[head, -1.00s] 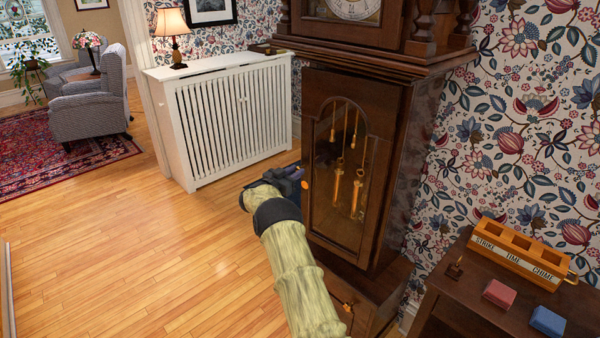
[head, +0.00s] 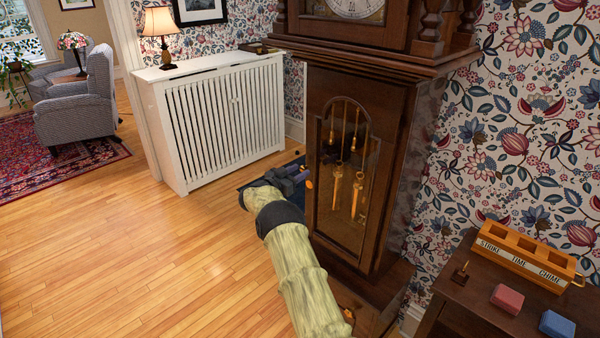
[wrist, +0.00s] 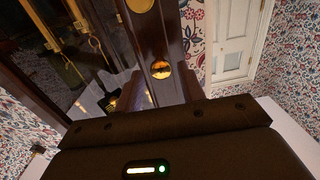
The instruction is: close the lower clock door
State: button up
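The lower clock door (head: 327,205) is a dark wood frame with an arched glass pane on the tall clock's trunk. Brass weights (head: 338,190) show through the glass. Its small brass knob (head: 309,184) is at the left edge. I cannot tell from here how far the door stands from the case. My gripper (head: 303,176) is at that left edge, close to the knob; contact is unclear. In the wrist view a brass knob (wrist: 161,69) sits on the wooden frame just beyond my gripper's body. The fingers are hidden there and too small to judge in the head view.
A white slatted radiator cover (head: 225,115) stands left of the clock. A dark side table (head: 470,315) at the right holds a wooden STRIKE/TIME/CHIME rack (head: 525,255), a red block (head: 507,299) and a blue block (head: 556,324). Wooden floor (head: 130,240) is clear at left.

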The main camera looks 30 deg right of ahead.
jog(key=shift+o, duration=0.2)
jog(key=shift+a, duration=0.2)
jog(key=shift+s, duration=0.1)
jog(key=v, duration=1.7)
jog(key=shift+a, duration=0.25)
